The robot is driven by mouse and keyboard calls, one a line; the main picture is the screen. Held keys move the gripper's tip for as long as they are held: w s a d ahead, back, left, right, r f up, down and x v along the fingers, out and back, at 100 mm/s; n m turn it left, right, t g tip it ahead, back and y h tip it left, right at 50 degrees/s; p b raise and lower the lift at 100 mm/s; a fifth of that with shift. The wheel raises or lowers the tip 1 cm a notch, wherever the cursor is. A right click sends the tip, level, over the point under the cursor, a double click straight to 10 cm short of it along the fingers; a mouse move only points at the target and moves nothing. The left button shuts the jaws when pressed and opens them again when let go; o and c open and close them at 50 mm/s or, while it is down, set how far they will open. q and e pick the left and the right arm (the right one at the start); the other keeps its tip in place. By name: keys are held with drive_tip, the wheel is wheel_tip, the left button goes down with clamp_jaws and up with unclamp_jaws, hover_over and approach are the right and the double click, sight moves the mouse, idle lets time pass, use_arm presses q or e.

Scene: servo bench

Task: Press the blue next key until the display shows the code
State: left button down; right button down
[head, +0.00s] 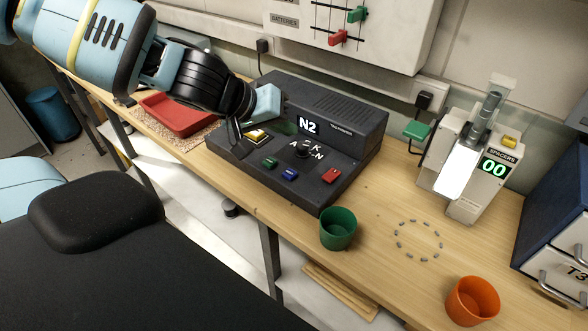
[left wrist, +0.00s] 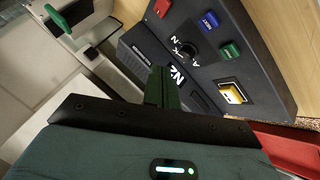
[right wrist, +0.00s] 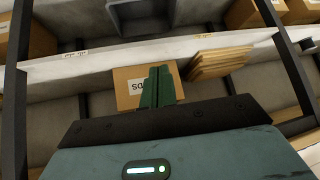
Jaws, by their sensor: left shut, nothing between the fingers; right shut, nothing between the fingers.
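The dark console (head: 350,125) stands on the bench, and its display (head: 309,127) reads N2. The blue next key (head: 289,174) is on the sloped front panel between a green key (head: 269,162) and a red key (head: 331,176). In the left wrist view the blue key (left wrist: 210,21) is clear of my fingers. My left gripper (head: 287,128) is shut and empty, over the console's upper left by the display, apart from the blue key. Its green fingertips (left wrist: 160,85) partly cover the display in the left wrist view. My right gripper (right wrist: 160,85) is shut and empty, facing the shelving.
A black knob (head: 302,151) and a yellow-lit key (head: 255,135) share the panel. A red tray (head: 180,114) lies left. A green cup (head: 338,229), an orange cup (head: 472,300) and a spacer dispenser (head: 470,165) reading 00 stand right. Small grey pieces (head: 418,240) form a ring.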

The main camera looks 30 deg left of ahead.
sight(285, 175)
drive_tip(key=shift+s, duration=0.1)
